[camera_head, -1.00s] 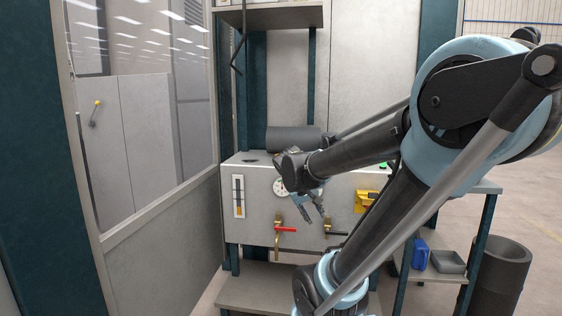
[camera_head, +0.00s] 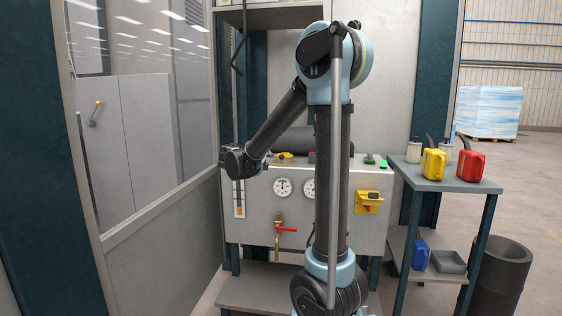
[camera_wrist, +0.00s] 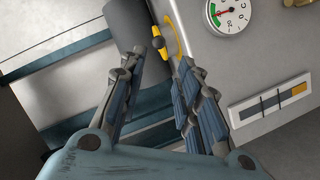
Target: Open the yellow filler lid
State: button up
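The yellow filler lid (camera_head: 284,157) lies on top of the light grey tank cabinet (camera_head: 260,216), near its back left, and looks closed. In the wrist view the yellow lid (camera_wrist: 170,38) has a dark round knob and lies beyond my fingertips. My gripper (camera_wrist: 161,62) is open with nothing between its fingers, apart from the lid. In the head view my wrist is left of the lid, over the cabinet's left end, and the fingers are hidden there.
The cabinet front has dial gauges (camera_head: 282,187), a level gauge (camera_head: 239,198), a red-handled valve (camera_head: 284,229) and a yellow switch (camera_head: 368,202). A dark cylinder (camera_head: 292,139) lies behind the lid. A side table (camera_head: 443,185) holds yellow and red cans. A glazed panel stands left.

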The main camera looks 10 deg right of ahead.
aim_at(280, 157)
jog(key=x, duration=1.7)
jog(key=shift+w+a+r, duration=0.15)
jog(key=shift+w+a, duration=0.05)
jog(key=shift+w, duration=0.2)
grip_shut()
